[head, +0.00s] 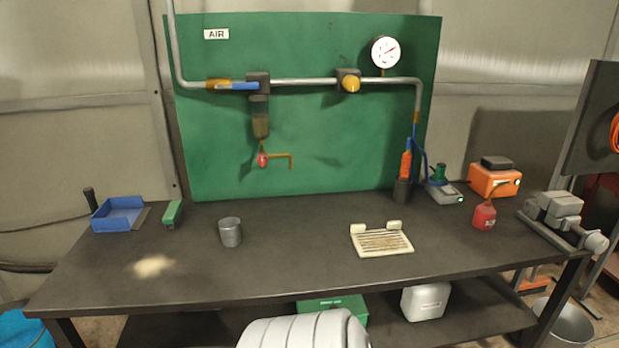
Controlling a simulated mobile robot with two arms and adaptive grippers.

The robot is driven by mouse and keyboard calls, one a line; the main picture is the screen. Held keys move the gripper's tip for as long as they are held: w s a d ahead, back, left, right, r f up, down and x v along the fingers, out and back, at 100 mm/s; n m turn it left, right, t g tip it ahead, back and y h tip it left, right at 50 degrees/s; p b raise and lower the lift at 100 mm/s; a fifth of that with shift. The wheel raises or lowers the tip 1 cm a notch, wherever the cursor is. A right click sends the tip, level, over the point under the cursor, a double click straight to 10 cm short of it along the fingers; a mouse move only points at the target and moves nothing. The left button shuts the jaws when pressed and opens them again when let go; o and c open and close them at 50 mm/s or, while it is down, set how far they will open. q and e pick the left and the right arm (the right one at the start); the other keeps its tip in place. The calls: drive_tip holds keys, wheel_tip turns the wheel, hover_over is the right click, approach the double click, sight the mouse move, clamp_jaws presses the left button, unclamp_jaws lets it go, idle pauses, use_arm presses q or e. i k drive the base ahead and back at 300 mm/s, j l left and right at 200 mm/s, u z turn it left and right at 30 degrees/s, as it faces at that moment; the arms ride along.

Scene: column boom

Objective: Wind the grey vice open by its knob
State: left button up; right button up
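The grey vice (560,207) sits at the right end of the dark workbench, at its front right corner. Its round pale grey knob (596,241) faces the front right and sticks out past the bench edge. The view is too small to tell how far the vice jaws stand apart or whether anything is between them. Neither of my grippers is in view.
A red oil can (484,216) and an orange box (493,181) stand left of the vice. A dark panel (596,120) rises behind it at right. A bucket (564,324) stands on the floor below. The workbench (310,270) is clear along its front.

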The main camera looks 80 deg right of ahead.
sight(597, 242)
drive_tip(key=z, duration=4.2)
